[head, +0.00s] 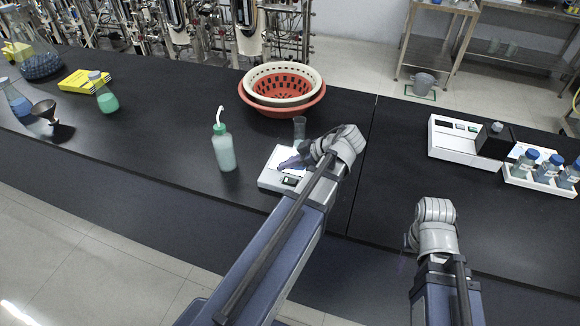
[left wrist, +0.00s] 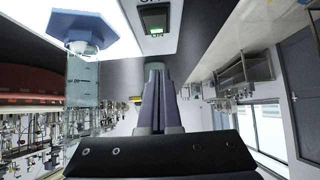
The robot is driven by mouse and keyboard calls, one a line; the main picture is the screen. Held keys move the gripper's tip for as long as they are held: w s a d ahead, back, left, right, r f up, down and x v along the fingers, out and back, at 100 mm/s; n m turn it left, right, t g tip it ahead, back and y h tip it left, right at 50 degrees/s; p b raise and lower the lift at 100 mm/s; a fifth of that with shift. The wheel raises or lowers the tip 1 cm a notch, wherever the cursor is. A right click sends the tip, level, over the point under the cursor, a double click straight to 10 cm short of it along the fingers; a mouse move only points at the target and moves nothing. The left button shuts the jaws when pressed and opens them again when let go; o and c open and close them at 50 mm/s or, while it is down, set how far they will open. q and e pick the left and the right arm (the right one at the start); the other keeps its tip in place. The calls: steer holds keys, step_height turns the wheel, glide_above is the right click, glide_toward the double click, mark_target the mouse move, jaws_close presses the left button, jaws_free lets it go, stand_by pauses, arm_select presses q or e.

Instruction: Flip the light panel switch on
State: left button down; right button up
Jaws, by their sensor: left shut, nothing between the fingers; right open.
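The light panel (head: 268,181) is a low white box on the black bench, with a bright white top. Its switch (head: 290,181) sits near the front right corner. In the left wrist view the switch (left wrist: 155,22) shows a green lit face in a dark frame, beside the bright panel surface (left wrist: 128,8). My left gripper (head: 284,164) is over the panel, partly hidden by its own wrist. Its fingers (left wrist: 154,72) are shut and empty, with tips close to the switch; contact cannot be told. My right gripper (head: 408,242) is open over the bench at right, its fingers mostly hidden.
A clear cylinder (head: 299,128) with a blue foot (left wrist: 82,30) stands close by the panel. A green wash bottle (head: 223,152) is left of it. Nested baskets (head: 316,103) lie behind. A white balance (head: 455,139) and bottle rack (head: 543,185) are right.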

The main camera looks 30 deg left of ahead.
arm_select(q)
steer(key=a+r+p+v, duration=0.1)
steer(key=p+v, duration=0.6)
steer(key=v, duration=0.3)
steer(key=shift+a+r, duration=0.25)
steer(key=shift+r, duration=0.15)
steer(key=shift+s, duration=0.15)
steer(key=s+d+f+m+h, duration=0.2)
steer(key=s+d+m, duration=0.1)
steer(key=d+m, duration=0.5)
steer(key=s+d+f+m+t+h, duration=0.1)
steer(key=s+d+f+m+h, duration=0.2)
steer(key=d+m, duration=0.5)
steer(key=s+d+f+m+t+h, duration=0.1)
steer(key=s+d+f+m+h, duration=0.1)
steer(key=d+m, duration=0.6)
steer(key=shift+s+f+h+b, duration=0.4)
steer(key=shift+f+h, duration=0.3)
